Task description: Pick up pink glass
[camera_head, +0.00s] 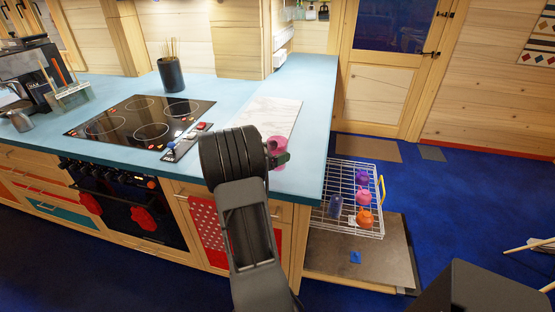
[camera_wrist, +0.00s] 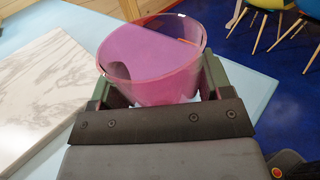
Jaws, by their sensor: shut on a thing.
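The pink glass (camera_wrist: 152,66) is see-through and stands between the two fingers of my gripper (camera_wrist: 158,92) in the wrist view. The fingers touch it on both sides, and its open rim faces up. In the head view the pink glass (camera_head: 276,145) shows at the end of my arm, over the blue counter (camera_head: 312,90) near its right edge. My gripper (camera_head: 277,158) is partly hidden by my arm there. I cannot tell whether the glass still touches the counter.
A white marble board (camera_head: 268,115) lies left of the glass. A black cooktop (camera_head: 140,120) is farther left. Below the counter's right edge, a pulled-out white wire rack (camera_head: 348,172) holds several coloured cups. Blue floor is open to the right.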

